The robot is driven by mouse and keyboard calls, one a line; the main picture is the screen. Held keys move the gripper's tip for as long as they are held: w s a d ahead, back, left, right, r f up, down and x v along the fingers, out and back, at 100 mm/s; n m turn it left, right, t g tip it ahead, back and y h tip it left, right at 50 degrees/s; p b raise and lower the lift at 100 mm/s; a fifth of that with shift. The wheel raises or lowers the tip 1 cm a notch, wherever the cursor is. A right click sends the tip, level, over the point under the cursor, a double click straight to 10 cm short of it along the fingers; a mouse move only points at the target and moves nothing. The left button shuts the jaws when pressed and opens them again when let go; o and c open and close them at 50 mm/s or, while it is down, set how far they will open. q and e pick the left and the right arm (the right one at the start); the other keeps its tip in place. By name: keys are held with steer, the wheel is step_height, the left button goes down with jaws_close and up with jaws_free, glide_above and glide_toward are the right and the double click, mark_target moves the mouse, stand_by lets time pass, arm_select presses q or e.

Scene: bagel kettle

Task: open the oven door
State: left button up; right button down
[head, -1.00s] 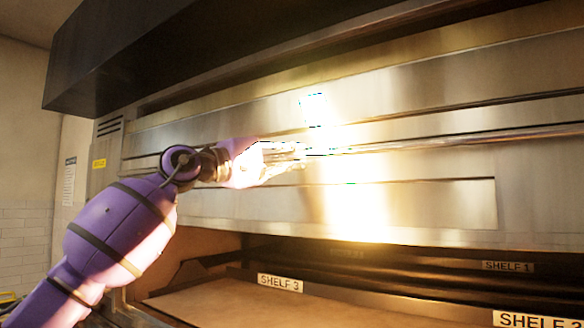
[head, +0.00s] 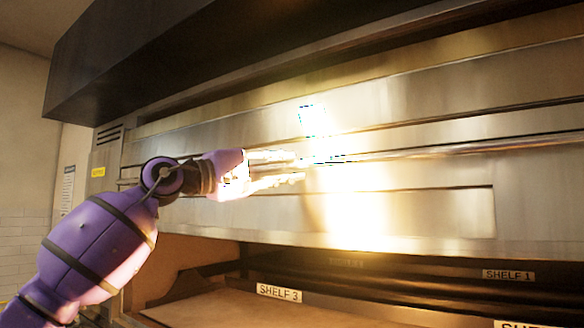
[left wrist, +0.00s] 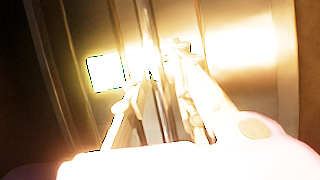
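The oven door (head: 430,212) is a wide steel panel across the head view, and it looks shut. A long horizontal bar handle (head: 460,149) runs along it. My left gripper (head: 300,167) is in front of the door at the handle's height, with its two fingers apart, one above the other. In the left wrist view my left gripper (left wrist: 162,75) shows its fingers spread, with the bar running between them. Bright glare hides the fingertips, so I cannot tell whether they touch the bar. My right gripper is not in view.
A dark hood (head: 150,65) juts out above the oven. Below the door is an open shelf bay with a "SHELF 3" label (head: 279,292) and a "SHELF 1" label (head: 508,275). A tiled wall (head: 25,240) stands at the left.

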arm_select(q)
steer(key=v, duration=0.9)
steer(key=shift+a, duration=0.2)
